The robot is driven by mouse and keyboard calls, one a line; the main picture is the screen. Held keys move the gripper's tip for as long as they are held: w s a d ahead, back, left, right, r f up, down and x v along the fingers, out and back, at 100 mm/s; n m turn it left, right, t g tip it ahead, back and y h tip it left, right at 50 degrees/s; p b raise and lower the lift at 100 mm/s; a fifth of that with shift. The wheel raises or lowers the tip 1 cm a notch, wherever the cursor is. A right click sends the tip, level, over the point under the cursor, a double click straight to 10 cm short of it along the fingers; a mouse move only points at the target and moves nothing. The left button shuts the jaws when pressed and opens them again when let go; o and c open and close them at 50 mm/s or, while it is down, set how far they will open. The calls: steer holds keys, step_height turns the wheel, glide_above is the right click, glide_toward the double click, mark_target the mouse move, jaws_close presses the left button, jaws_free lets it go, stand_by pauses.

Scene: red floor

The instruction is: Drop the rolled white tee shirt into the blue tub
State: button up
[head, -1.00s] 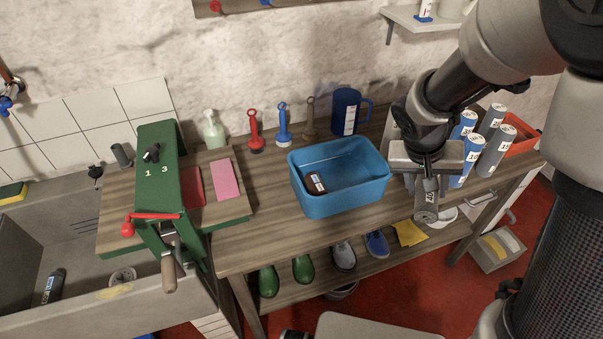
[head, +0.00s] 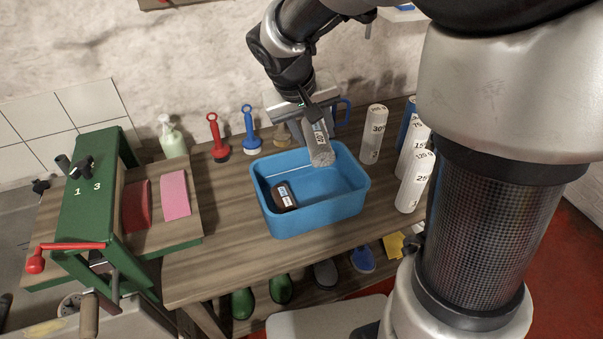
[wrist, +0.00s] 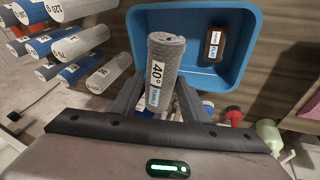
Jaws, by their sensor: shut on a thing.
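My gripper (head: 308,118) is shut on a grey roll (head: 319,145) with a white label, and it also shows in the wrist view (wrist: 157,98). The label reads 40° in the wrist view, where the roll (wrist: 168,62) looks grey rather than white. The roll hangs tilted, its free end in front of the blue tub's back rim. The blue tub (head: 318,219) stands on the wooden bench below and also shows in the wrist view (wrist: 252,45). A dark brown labelled item (head: 283,197) lies inside it at the left.
White rolls (head: 413,181) and a blue roll stand right of the tub. A green press (head: 85,190) and pink cloth (head: 175,195) are at the left.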

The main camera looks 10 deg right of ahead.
steer(key=shift+f+b, duration=1.45)
steer(key=shift+f, duration=0.95)
steer(key=o, duration=1.2)
steer(key=shift+c, duration=0.2)
steer(key=shift+s+r, duration=0.1)
steer(key=shift+r, duration=0.05)
steer(key=p+v, duration=0.2)
steer(key=v, duration=1.5)
steer(key=shift+r, duration=0.15)
